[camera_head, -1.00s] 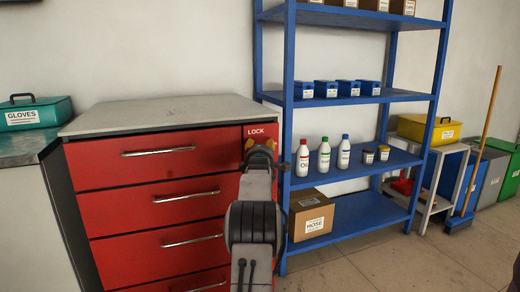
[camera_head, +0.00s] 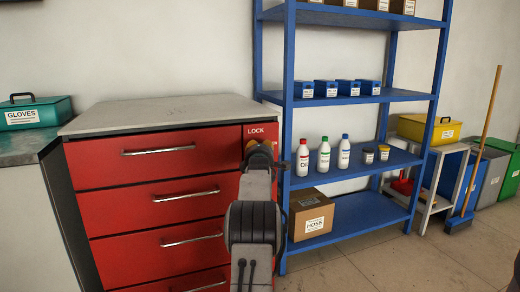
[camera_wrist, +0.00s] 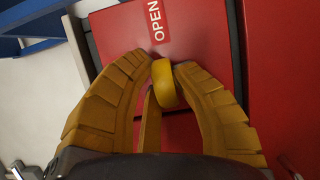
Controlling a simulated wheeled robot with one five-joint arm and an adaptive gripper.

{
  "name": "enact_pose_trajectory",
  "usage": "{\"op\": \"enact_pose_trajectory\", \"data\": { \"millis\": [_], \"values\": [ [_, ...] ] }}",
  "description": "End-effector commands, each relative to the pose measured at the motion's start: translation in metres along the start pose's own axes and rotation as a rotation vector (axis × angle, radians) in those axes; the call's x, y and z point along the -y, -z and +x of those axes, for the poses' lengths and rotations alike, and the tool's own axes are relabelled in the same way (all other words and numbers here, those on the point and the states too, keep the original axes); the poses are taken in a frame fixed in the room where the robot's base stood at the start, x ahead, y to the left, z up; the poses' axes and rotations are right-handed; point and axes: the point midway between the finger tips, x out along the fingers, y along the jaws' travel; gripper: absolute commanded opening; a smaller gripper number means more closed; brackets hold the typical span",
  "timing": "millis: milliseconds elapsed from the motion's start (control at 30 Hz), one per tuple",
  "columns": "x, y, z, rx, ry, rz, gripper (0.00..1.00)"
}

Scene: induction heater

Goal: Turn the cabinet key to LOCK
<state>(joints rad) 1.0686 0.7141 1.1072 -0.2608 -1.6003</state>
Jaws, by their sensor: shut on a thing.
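The red cabinet (camera_head: 150,190) stands at left centre in the head view, with a white LOCK label (camera_head: 262,130) at its top right corner. My gripper (camera_head: 258,152) is at the cabinet front just below this label. In the wrist view, the yellow fingers of my gripper (camera_wrist: 163,72) are closed around a rounded yellow key (camera_wrist: 165,88). An OPEN label (camera_wrist: 155,20) shows on the red panel beyond the fingertips. The keyhole and the key's exact turn angle are hidden by the fingers and the key. In the head view my arm hides the key.
A blue shelf rack (camera_head: 289,90) with bottles and boxes stands close to the right of the cabinet. A cardboard box (camera_head: 330,218) sits on its lowest shelf. A teal gloves box (camera_head: 35,112) is on the left counter. The cabinet top (camera_head: 165,113) is bare.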

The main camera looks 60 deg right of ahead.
Motion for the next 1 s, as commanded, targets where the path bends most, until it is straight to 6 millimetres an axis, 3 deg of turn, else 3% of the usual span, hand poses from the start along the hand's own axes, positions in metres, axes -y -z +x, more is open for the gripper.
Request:
{"op": "enact_pose_trajectory", "data": {
  "millis": [400,767,800,1000],
  "values": [
    [0.0028,0.0050,-0.0006,0.018,-0.130,-0.315,0.00],
    [0.0004,0.0064,-0.0006,0.019,-0.138,-0.338,0.00],
    [0.0004,0.0065,-0.0006,0.019,-0.138,-0.338,0.25],
    [0.0003,0.0057,-0.0006,0.020,-0.137,-0.337,0.43]
  ]
}}
